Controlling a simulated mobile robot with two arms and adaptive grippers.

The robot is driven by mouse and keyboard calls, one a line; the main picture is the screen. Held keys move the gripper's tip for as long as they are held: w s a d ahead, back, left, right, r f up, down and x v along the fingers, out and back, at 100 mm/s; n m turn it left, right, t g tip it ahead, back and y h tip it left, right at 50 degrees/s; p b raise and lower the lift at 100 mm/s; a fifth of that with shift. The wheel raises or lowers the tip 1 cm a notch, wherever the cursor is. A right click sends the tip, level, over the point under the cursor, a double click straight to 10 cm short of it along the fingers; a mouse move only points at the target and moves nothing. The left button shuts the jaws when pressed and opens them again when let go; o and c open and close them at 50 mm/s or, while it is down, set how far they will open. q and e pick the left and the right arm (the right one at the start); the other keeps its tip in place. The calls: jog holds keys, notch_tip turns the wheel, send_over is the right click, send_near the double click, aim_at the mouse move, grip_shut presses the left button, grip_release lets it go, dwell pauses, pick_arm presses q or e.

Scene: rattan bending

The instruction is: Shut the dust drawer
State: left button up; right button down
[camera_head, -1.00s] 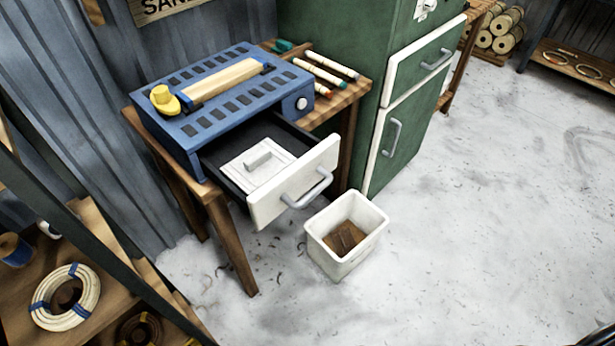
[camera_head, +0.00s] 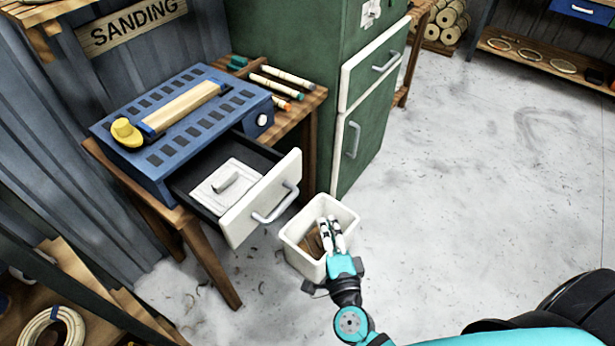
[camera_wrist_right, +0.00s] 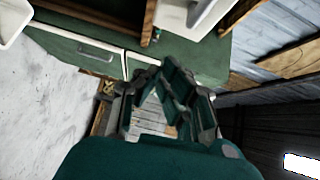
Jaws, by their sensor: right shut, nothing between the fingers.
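The dust drawer (camera_head: 238,215) sticks out, open, from the front of the blue sanding unit (camera_head: 145,172). It has a cream front, a grey bar handle (camera_head: 276,204) and a dark inside. A pale, flat piece with a raised grip (camera_head: 226,186) lies inside it. My right gripper (camera_head: 331,222) is shut and empty, to the right of the drawer front and apart from it in the picture, over the white bin. Its fingers also show in the right wrist view (camera_wrist_right: 172,72). My left gripper is not in view.
The white bin (camera_head: 297,257) stands on the floor below the drawer, with brown material in it. The green cabinet (camera_head: 290,50) stands behind on the right. Colored sticks (camera_head: 277,87) lie on the wooden table (camera_head: 200,250). The floor on the right is clear.

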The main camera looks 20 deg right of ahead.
jog(key=w+r+p, duration=0.1)
jog(key=w+p, duration=0.1)
jog(key=w, duration=1.1)
jog(key=shift+a+m+p, duration=0.25)
jog(key=shift+m+p, duration=0.15)
jog(key=shift+w+r, duration=0.1)
